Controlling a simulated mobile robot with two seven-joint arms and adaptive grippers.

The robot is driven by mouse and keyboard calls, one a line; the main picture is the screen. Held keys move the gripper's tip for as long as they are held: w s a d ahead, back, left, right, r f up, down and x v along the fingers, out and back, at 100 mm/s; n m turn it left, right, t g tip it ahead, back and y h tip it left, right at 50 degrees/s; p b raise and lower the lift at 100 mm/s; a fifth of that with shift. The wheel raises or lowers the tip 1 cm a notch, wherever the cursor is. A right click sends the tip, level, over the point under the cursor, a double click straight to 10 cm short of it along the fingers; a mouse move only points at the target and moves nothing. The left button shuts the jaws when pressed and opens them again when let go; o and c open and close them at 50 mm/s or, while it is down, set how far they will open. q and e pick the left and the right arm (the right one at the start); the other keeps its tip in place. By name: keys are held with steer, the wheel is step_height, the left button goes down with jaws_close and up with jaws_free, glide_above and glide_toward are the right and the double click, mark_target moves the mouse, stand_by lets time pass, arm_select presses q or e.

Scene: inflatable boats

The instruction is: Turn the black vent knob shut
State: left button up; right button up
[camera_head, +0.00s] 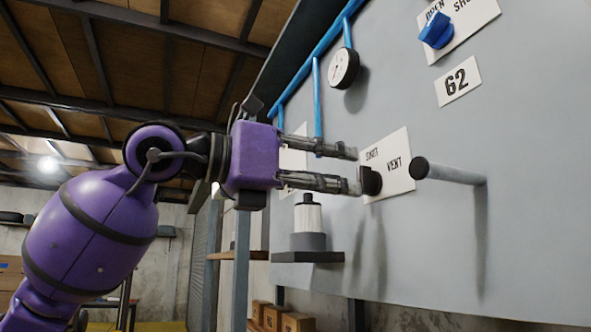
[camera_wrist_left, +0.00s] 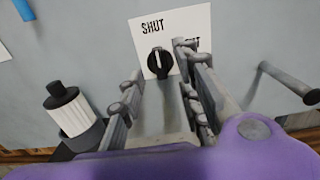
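The black vent knob (camera_head: 373,181) sits on a white card (camera_head: 398,180) marked SHUT and VENT on the grey panel. In the left wrist view the knob (camera_wrist_left: 160,63) shows a white line standing nearly upright in the picture, below the word SHUT. The card's right-hand word is partly hidden by a finger. My left gripper (camera_head: 357,168) is open, with its fingers pointing at the panel. In the left wrist view the knob shows between the two fingertips (camera_wrist_left: 158,60); I cannot tell whether either finger touches it. My right gripper is not in view.
A grey rod with a black end (camera_head: 450,173) sticks out of the panel right of the card. A white bottle-like object (camera_head: 308,215) stands on a dark shelf (camera_head: 308,257) below. A gauge (camera_head: 343,68), blue pipes and a blue knob (camera_head: 436,30) are higher up.

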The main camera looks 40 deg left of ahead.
arm_select(q)
steer(key=v, duration=0.8)
steer(key=shift+s+a, duration=0.2)
steer(key=shift+s, duration=0.1)
